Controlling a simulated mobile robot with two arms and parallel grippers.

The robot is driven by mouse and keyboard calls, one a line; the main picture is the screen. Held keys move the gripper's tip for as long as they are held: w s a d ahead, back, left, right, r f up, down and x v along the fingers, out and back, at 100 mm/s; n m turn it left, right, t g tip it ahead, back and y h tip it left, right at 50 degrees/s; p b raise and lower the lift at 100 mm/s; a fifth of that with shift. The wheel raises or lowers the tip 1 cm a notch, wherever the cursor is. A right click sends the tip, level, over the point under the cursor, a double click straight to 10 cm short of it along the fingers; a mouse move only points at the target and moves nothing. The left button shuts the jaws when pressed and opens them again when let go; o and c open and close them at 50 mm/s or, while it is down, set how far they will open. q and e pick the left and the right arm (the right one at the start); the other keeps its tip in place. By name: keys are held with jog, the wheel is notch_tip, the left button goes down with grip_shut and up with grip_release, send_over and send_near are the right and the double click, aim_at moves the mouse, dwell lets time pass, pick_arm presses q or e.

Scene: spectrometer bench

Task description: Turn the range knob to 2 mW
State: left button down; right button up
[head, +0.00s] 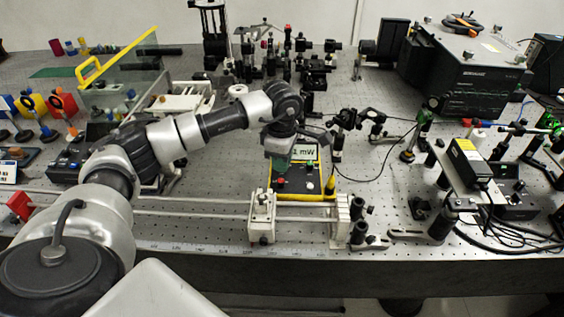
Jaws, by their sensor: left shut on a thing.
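The power meter (310,186) is a dark box with a yellow rim, lying on the perforated bench top. Its pale display (306,153) reads "mW"; the figure before it looks like a 1, but my gripper may cover part of the reading. A red button (281,181) shows on its panel. My left gripper (279,172) points down over the left part of the meter, shut on what appears to be the range knob. The knob itself is hidden behind the gripper, so its pointer cannot be read. My right gripper is not in view.
A rail with white carriages (262,217) runs along the front of the meter. Posts and optic mounts (337,142) stand close behind and to the right. A black cable (385,172) loops on the bench right of the meter.

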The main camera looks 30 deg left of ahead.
pick_arm(q)
jog(key=shift+n, duration=1.3)
jog(key=c, duration=1)
grip_release()
jog(key=shift+c, duration=0.2)
notch_tip(320, 180, up, 11)
jog(key=b, duration=0.1)
jog(key=shift+b, duration=0.4)
